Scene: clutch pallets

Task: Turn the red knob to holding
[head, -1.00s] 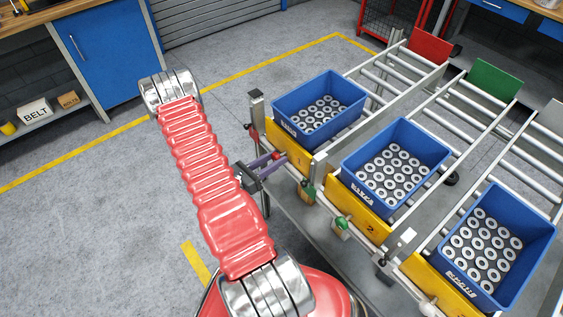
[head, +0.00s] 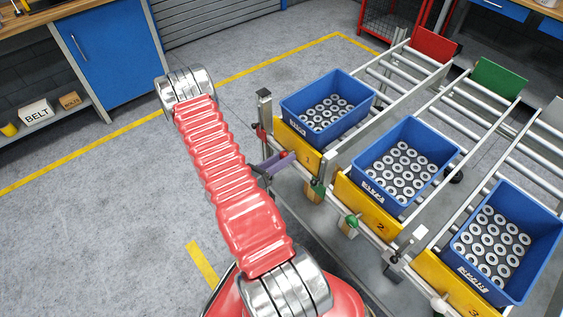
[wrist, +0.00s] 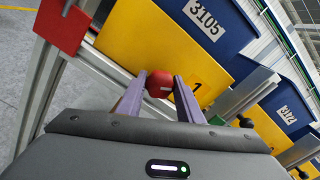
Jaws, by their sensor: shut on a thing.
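The red knob (wrist: 160,84) sits at the lower edge of the yellow panel marked 1 (wrist: 150,45) on the first lane. A small pale mark shows on its face, but I cannot read its setting. My gripper (wrist: 160,80) is shut on the knob, with one purple finger on each side of it. In the head view the purple fingers of my gripper (head: 277,163) reach the red knob (head: 288,155) from the left. My arm hides part of the gripper there.
Blue bins of ring-shaped parts stand on the roller lanes, including the first bin (head: 305,117). A green knob (head: 352,221) is below panel 2. A metal post (head: 265,115) with a red plate (wrist: 60,25) stands left of the knob. Floor left of my arm is clear.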

